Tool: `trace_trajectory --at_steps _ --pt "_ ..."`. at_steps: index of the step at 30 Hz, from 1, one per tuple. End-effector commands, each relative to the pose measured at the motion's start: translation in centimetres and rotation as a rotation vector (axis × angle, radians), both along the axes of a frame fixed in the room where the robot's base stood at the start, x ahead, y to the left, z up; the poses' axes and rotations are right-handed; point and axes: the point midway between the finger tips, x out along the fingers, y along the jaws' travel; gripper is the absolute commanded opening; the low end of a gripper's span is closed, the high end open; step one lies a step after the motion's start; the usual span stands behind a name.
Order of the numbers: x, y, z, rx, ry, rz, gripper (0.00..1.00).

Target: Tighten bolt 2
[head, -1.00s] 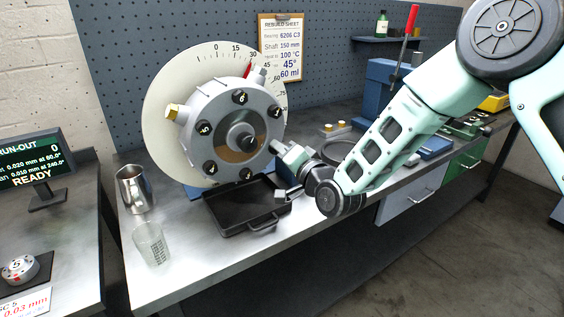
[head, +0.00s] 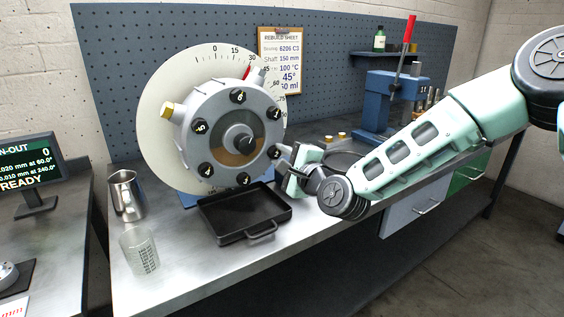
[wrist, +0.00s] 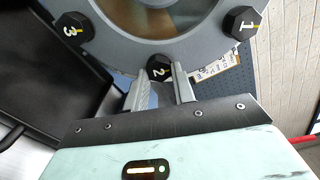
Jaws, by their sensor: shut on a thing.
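The grey round housing (head: 217,112) stands against a pale dial plate with several numbered black hex bolts around its face. Bolt 2 (wrist: 158,68) shows in the wrist view, a black hex head with a yellow mark, at the housing's rim. In the head view bolt 2 (head: 275,152) sits at the lower right of the face. My gripper (wrist: 164,72) has its two fingers on either side of bolt 2 and is shut on its head. In the head view my gripper (head: 286,168) reaches in from the right. The fingers hide part of the bolt's sides.
Bolt 3 (wrist: 73,28) and bolt 1 (wrist: 242,23) flank bolt 2. A black tray (head: 240,214) lies below the housing. A metal jug (head: 127,195) and a clear beaker (head: 139,250) stand left. A blue press (head: 380,105) stands behind my arm.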

Motion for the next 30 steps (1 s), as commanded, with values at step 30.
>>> trace_trajectory --at_steps 30 --pt "0.00 -0.02 -0.23 0.180 0.125 -0.001 0.34"
